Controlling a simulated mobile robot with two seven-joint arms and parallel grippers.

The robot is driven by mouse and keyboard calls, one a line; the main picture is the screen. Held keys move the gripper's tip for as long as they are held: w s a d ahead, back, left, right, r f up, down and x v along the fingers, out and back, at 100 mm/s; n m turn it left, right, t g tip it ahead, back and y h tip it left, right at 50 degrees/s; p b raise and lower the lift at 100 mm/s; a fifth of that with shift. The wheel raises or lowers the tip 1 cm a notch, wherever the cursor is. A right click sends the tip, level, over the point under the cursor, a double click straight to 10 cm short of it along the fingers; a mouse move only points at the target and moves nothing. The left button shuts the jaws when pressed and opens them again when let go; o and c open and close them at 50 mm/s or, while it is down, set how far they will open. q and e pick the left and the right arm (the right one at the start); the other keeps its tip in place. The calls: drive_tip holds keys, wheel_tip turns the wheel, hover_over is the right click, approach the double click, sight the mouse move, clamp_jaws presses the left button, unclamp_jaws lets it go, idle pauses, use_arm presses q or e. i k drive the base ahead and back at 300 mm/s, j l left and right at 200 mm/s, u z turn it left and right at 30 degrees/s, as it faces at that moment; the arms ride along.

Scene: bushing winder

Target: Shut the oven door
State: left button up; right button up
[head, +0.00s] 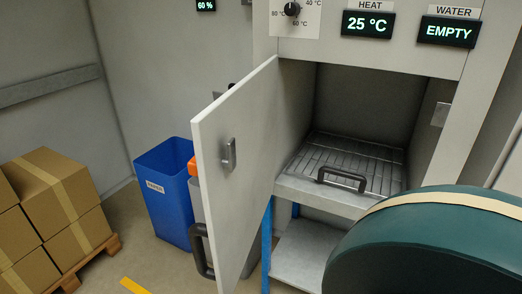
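The oven door (258,150) is a flat light-grey panel hinged on the left side of the oven. It stands wide open, swung out toward me. A small metal latch piece (229,154) is on its face, and a dark handle (201,251) shows at its lower outer edge. The oven chamber (365,105) is open to view, with a wire rack tray (350,163) inside that has a dark handle (342,179) at its front. A metal catch (440,114) is on the right side of the opening. Neither of my grippers is in view.
A large dark-green rounded object with a tan band (430,245) fills the lower right, in front of the oven. A blue bin (168,195) stands left of the door. Cardboard boxes (50,210) sit on a pallet at far left.

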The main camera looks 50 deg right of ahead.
sight(235, 203)
drive_tip(key=i+z, duration=0.15)
drive_tip(key=z, duration=0.25)
drive_tip(key=i+j+z, duration=0.1)
drive_tip(key=z, duration=0.3)
drive_tip(key=i+j+z, duration=0.1)
drive_tip(key=z, duration=0.3)
drive_tip(key=i+j+z, duration=0.1)
drive_tip(key=z, duration=0.3)
drive_tip(key=i+j+z, duration=0.15)
drive_tip(key=j+z, duration=0.25)
drive_tip(key=i+j+z, duration=0.1)
drive_tip(key=j+z, duration=0.3)
drive_tip(key=k, duration=0.25)
